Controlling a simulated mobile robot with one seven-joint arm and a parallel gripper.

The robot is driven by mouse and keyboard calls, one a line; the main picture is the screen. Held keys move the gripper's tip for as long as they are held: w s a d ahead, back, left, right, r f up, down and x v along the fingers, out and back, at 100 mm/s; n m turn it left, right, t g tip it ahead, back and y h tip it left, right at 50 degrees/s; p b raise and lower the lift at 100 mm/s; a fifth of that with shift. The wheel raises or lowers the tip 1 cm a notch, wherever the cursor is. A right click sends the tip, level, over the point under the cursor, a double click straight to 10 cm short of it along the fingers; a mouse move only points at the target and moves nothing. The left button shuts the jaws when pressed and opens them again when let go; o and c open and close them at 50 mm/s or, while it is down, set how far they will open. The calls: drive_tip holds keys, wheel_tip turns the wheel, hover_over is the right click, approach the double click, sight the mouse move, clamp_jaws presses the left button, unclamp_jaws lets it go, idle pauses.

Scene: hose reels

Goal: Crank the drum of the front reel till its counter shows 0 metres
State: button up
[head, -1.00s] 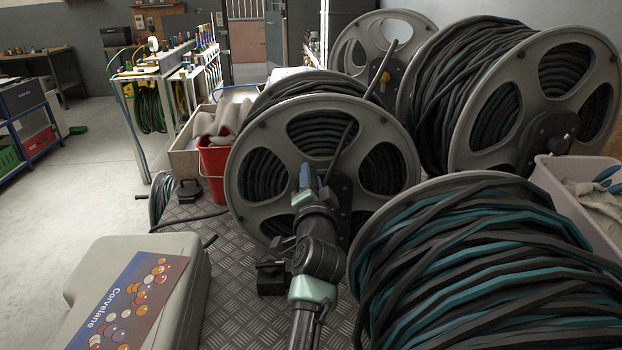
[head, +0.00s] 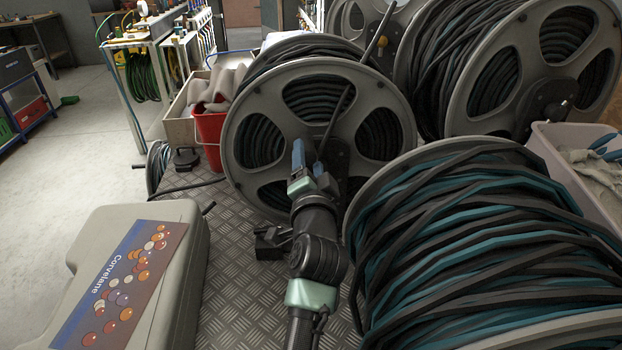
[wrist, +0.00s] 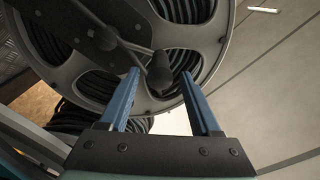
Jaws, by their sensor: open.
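A grey reel (head: 236,150) wound with dark and teal hose stands mid-picture in the head view, its spoked face toward me. My gripper (head: 309,165) is in front of this face, near the hub. In the wrist view, the reel's rim (wrist: 212,66) and crank arm (wrist: 120,42) show, with a dark crank knob (wrist: 159,72). My gripper (wrist: 160,84) is open, its two blue fingers apart. The knob appears between the fingertips; I cannot tell how deep it sits. The arm hides part of the hub. No counter reading is legible.
Another hose reel (head: 480,245) stands close at lower right, and a larger reel (head: 462,120) behind. A grey case (head: 190,250) lies at lower left on the chequer plate (head: 232,285). A red bucket (head: 209,135) stands left of the middle reel. Open floor lies far left.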

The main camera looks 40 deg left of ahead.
drive_tip(key=v, duration=0.7)
drive_tip(key=shift+w+r, duration=0.1)
drive_tip(key=shift+w, duration=0.05)
idle(0.3)
drive_tip(key=d+r+n+t+h, duration=0.2)
drive_tip(key=d+r+t+h, duration=0.7)
drive_tip(key=d+r, duration=1.65)
drive_tip(key=s+d+r+t+h+p, duration=0.1)
drive_tip(key=s+d+r+t+h, duration=0.2)
drive_tip(key=r, duration=0.4)
drive_tip(key=s+d+r+t+h+p, duration=0.1)
drive_tip(key=s+d+r+t+h, duration=0.15)
drive_tip(key=s+d+r, duration=0.4)
wheel_tip(320, 180, up, 10)
drive_tip(key=w+a+y+p, duration=0.1)
drive_tip(key=p, duration=1)
drive_tip(key=shift+w+r+m+t, duration=0.2)
drive_tip(key=shift+r+m+t, duration=0.05)
drive_tip(key=shift+m+t, duration=0.1)
